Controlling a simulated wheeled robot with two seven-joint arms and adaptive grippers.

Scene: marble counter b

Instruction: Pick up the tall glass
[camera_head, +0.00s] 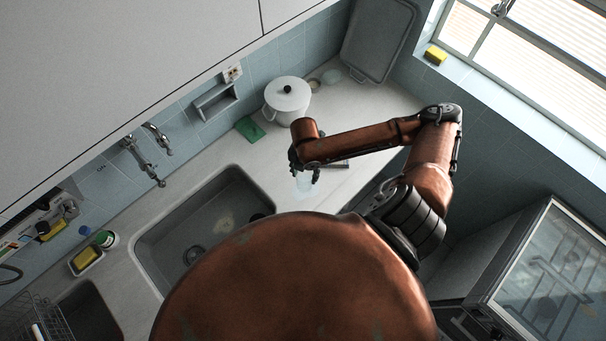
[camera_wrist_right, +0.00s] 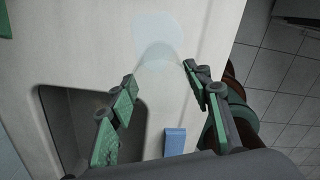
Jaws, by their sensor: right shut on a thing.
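The tall glass is clear and faint. In the head view the glass (camera_head: 304,183) shows just below my right gripper (camera_head: 304,170), near the counter's front edge beside the sink. In the right wrist view the glass (camera_wrist_right: 157,38) lies between and beyond the green-padded fingertips of my right gripper (camera_wrist_right: 159,76). The gripper is shut on the glass, with the fingers spread to its width. I cannot tell whether its base touches the counter. My left gripper is not in view.
A sink (camera_head: 185,222) lies left of the glass. A white lidded pot (camera_head: 288,98) and a green cloth (camera_head: 249,128) stand behind it. A dark board (camera_head: 378,38) leans at the back. A small blue block (camera_wrist_right: 175,142) shows in the wrist view.

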